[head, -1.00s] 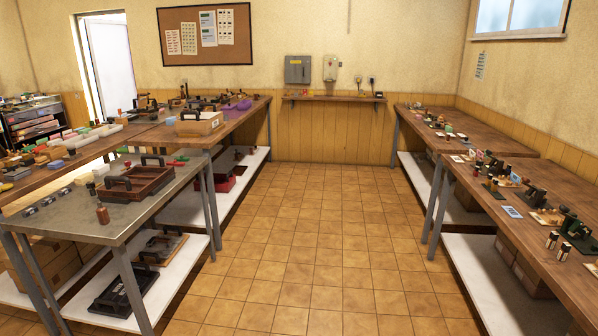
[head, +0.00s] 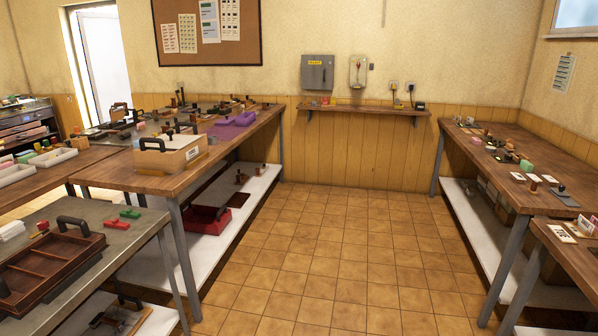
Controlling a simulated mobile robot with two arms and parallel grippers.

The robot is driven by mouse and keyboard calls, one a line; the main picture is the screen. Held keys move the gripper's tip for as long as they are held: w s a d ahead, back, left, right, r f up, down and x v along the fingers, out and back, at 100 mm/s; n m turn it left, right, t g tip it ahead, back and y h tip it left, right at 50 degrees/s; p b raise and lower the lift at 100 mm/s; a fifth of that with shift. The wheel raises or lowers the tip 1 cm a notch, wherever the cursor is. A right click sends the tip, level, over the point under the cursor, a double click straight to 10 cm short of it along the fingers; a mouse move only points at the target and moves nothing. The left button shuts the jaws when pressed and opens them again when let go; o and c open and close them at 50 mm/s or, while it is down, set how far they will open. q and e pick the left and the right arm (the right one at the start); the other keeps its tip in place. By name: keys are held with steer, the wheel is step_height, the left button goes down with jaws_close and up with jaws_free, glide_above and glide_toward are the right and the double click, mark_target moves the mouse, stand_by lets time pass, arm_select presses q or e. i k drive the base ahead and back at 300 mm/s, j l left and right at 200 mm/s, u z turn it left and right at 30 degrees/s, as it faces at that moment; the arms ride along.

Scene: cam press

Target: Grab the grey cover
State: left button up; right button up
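A grey box (head: 317,73) with a closed front and a small yellow label hangs on the back wall, above a narrow wooden shelf (head: 350,107). It is the clearest grey cover-like thing in view; I cannot tell for sure that it is the grey cover. A pale box (head: 358,71) with a red part hangs to its right, apart from it. Neither of my grippers shows in the head view, so their state is hidden.
A tiled floor aisle (head: 320,250) lies clear up to the back wall. Cluttered wooden benches stand left (head: 130,182) and right (head: 545,178), with white lower shelves. A metal table (head: 120,238) with a brown tray (head: 50,262) is near left.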

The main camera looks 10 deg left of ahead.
mark_target(172, 141)
steer(key=i+u, duration=0.2)
steer(key=i, duration=0.35)
steer(key=i+u, duration=0.25)
steer(key=i, duration=0.3)
steer(key=i+l+u, duration=0.2)
steer(key=i, duration=0.3)
steer(key=i+l+u, duration=0.25)
steer(key=i, duration=0.3)
